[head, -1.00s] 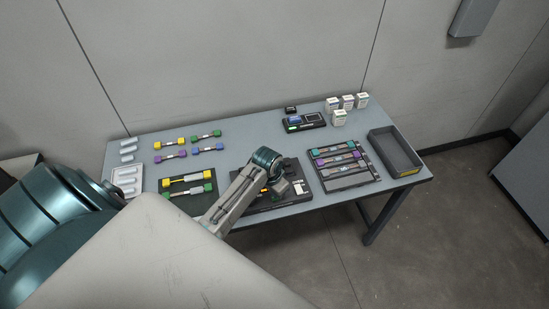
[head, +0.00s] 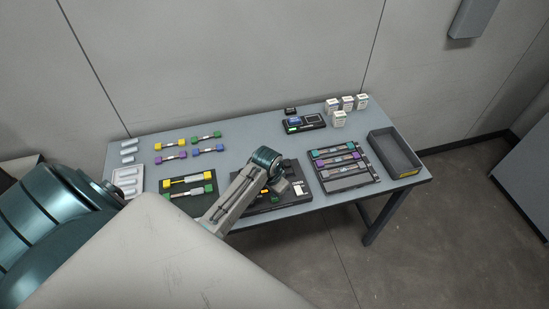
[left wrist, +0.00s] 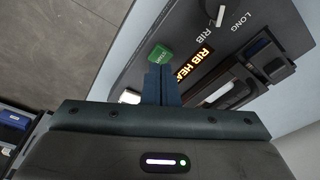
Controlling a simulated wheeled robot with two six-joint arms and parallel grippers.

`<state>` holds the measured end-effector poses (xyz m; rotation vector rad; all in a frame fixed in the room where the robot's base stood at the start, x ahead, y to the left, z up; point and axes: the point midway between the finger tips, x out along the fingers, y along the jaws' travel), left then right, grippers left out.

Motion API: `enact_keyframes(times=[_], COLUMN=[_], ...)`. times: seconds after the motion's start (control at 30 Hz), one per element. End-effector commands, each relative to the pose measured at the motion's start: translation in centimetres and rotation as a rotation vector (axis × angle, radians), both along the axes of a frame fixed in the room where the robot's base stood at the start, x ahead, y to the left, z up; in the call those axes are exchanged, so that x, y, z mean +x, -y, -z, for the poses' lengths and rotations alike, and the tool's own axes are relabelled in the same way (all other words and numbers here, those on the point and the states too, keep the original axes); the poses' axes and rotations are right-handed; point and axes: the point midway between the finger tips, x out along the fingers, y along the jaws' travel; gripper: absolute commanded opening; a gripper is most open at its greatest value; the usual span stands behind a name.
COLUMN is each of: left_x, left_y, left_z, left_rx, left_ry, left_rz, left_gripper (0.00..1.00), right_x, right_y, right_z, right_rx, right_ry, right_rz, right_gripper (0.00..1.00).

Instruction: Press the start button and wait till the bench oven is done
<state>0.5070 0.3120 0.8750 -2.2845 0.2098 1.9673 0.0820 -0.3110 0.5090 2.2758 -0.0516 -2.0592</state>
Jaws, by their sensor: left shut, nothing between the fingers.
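The bench oven (head: 298,187) is a dark box at the front middle of the table, partly hidden by my left arm. In the left wrist view its panel (left wrist: 150,25) fills the top, with a green start button (left wrist: 160,53), a lit orange display (left wrist: 190,66) reading "RIB HEA…" and a white-marked knob (left wrist: 219,15). My left gripper (left wrist: 161,70) is shut and empty, its fingertips at the lower edge of the start button. I cannot tell whether they touch it. In the head view those fingertips are hard to make out. My right gripper is not in view.
Left of the oven is a dark mat (head: 200,207) with coloured-end pieces. To the right are a rack (head: 345,170) of similar pieces and an empty grey tray (head: 393,152). A small device (head: 313,121) and several white boxes (head: 338,119) stand behind.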

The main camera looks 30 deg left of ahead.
Motion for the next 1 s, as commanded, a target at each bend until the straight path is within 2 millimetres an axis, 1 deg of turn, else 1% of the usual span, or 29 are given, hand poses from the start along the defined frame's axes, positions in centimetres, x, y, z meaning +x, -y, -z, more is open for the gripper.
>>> enact_keyframes(times=[0.03, 0.1, 0.43, 0.6, 1.0], left_x=[0.0, 0.0, 0.1, 0.0, 0.0], left_y=[0.0, 0.0, 0.0, 0.0, 0.0], left_z=[-0.7, -1.3, -3.5, -3.9, -3.9], left_rx=[0.001, 0.001, -0.001, 0.000, 0.000], left_ry=[0.001, 0.002, 0.003, 0.000, 0.001], left_rz=[0.000, 0.001, 0.000, 0.000, 0.000], left_gripper=[0.00, 0.00, 0.00, 0.00, 0.00], right_x=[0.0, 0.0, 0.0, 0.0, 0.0], right_y=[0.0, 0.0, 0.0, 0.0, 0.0], right_z=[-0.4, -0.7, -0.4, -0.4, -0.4], right_rx=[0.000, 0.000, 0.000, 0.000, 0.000], right_ry=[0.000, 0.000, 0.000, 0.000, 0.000], right_rz=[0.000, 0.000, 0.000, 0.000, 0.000], right_gripper=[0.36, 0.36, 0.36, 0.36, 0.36])
